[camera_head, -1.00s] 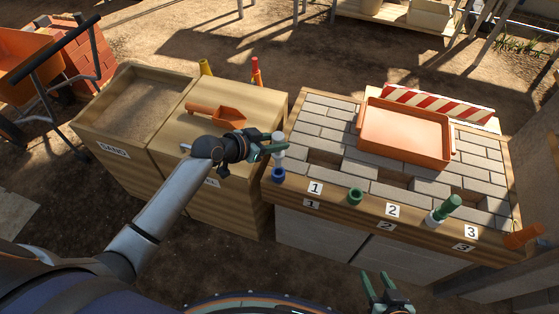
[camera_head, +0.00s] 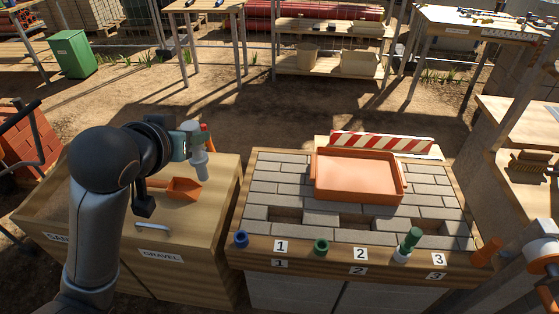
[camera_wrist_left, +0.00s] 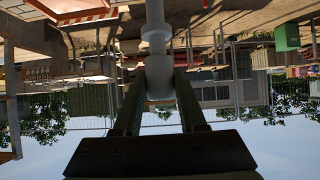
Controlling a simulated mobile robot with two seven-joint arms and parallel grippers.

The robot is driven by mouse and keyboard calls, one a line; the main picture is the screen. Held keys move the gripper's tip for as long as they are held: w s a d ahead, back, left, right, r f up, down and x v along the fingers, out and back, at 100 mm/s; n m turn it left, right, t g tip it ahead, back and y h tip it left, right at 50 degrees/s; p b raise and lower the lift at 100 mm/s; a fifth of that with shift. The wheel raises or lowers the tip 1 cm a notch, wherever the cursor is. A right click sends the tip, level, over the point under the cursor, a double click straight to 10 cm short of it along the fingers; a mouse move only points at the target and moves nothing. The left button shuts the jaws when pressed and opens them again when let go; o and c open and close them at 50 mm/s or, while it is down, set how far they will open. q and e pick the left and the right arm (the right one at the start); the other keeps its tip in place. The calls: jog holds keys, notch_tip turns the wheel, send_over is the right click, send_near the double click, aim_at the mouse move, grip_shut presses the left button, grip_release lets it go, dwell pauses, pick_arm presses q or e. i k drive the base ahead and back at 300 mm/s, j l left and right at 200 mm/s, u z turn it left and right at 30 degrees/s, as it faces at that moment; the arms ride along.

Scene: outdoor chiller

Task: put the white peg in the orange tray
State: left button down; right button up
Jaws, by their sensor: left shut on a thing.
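My left gripper (camera_head: 190,143) is shut on the white peg (camera_head: 199,163), which hangs below the fingers, roughly upright. They are in the air over the gravel box, left of the brick-topped bench. In the left wrist view the peg (camera_wrist_left: 155,45) stands between the two fingers (camera_wrist_left: 159,88). The orange tray (camera_head: 355,178) lies on the bricks at the back middle of the bench. It is shallow and looks empty, and it is apart from the peg.
A blue ring (camera_head: 241,239), a green ring (camera_head: 321,246), a green peg (camera_head: 411,239) in a white ring and an orange peg (camera_head: 487,252) line the bench front. A striped board (camera_head: 381,143) stands behind the tray. An orange scoop (camera_head: 184,189) lies on the gravel box.

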aim_at(373, 176)
jog(key=i+l+z, duration=0.2)
jog(key=l+z, duration=0.15)
jog(key=i+l+z, duration=0.25)
jog(key=z, duration=0.15)
jog(key=i+l+z, duration=0.35)
